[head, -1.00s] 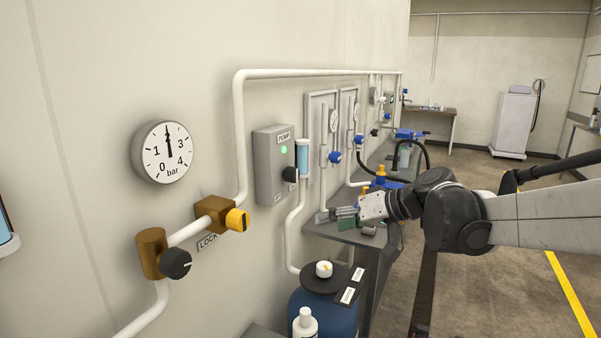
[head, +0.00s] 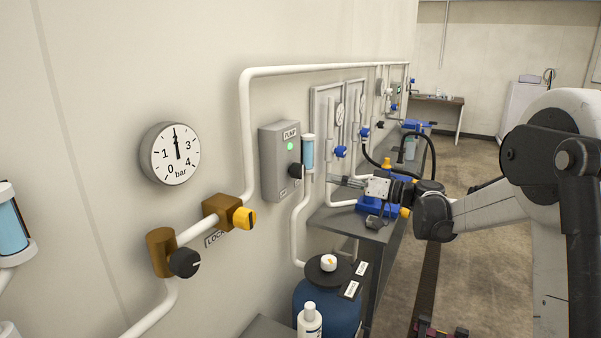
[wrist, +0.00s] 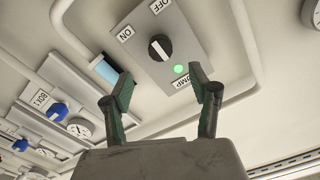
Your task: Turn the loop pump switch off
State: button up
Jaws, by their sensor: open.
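The grey pump box (head: 272,181) is on the wall with a PUMP label and a lit green light. Its black rotary switch (head: 295,171) sticks out on the lower right of the box. In the wrist view the switch (wrist: 160,47) has a white mark, with an ON label (wrist: 125,34) to its left and an OFF label (wrist: 160,6) above it. The green light (wrist: 181,69) is lit there too. My gripper (head: 342,181) is to the right of the box, apart from it. Its two green-padded fingers are open and empty in the wrist view (wrist: 164,92).
A clear cylinder with blue (head: 307,155) is beside the box. A yellow-handled valve (head: 243,218) and a black knob (head: 185,262) are on the pipe at lower left. A blue tank (head: 345,308) stands below. A blue pump (head: 378,207) sits on the bench under my gripper.

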aim_at(302, 173)
jog(key=p+x, duration=0.1)
jog(key=x, duration=1.1)
jog(key=shift+a, duration=0.15)
jog(key=c, duration=1.2)
jog(key=shift+o, duration=0.2)
